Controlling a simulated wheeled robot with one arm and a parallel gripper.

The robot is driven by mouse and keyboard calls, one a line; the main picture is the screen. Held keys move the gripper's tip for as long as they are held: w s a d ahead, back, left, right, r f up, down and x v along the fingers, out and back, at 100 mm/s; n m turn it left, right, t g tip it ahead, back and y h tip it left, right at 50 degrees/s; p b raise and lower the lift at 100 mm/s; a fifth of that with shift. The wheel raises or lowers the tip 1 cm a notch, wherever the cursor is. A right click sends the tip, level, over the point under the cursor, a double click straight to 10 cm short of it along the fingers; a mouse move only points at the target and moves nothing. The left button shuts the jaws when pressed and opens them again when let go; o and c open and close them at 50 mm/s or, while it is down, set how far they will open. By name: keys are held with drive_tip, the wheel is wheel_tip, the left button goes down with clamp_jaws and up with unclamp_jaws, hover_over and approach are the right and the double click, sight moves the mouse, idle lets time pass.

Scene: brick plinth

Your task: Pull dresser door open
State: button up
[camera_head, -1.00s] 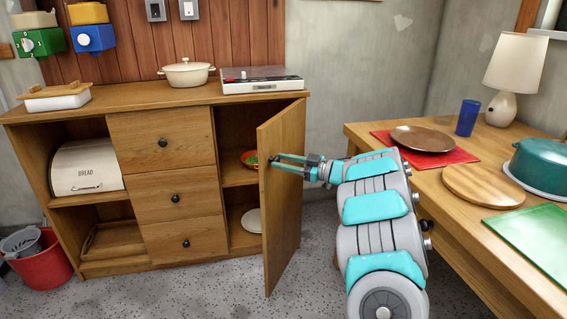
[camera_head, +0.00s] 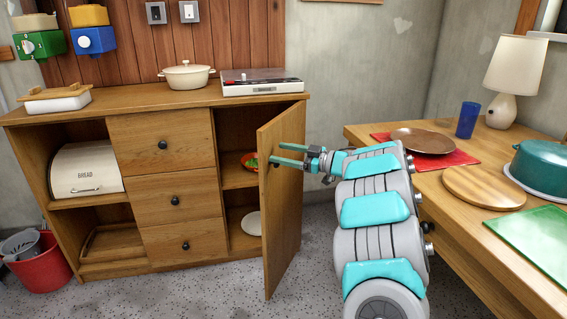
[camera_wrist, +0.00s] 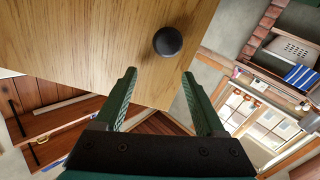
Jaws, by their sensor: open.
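The dresser (camera_head: 150,97) is wooden, with a right-hand door (camera_head: 284,225) that stands swung well out, showing the shelves behind it. The door fills the upper left of the wrist view (camera_wrist: 85,45), with its round dark knob (camera_wrist: 167,41). My gripper (camera_head: 277,153) is at the upper part of the door in the head view. In the wrist view its two green fingers (camera_wrist: 158,74) are spread apart and empty. The knob lies beyond the fingertips, apart from them in the picture.
A wooden table (camera_head: 470,235) stands close on the right of my arm, with a brown plate (camera_head: 423,140), a round board (camera_head: 484,187) and a teal pot (camera_head: 542,165). A red bin (camera_head: 42,268) is at the far left. Floor shows clear before the dresser.

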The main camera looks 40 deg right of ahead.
drive_tip(key=s+a+b, duration=0.1)
drive_tip(key=s+a, duration=0.3)
drive_tip(key=s, duration=0.2)
drive_tip(key=s+a+r+b, duration=0.1)
drive_tip(key=s+a, duration=0.3)
drive_tip(key=s, duration=0.3)
drive_tip(key=shift+s, duration=0.25)
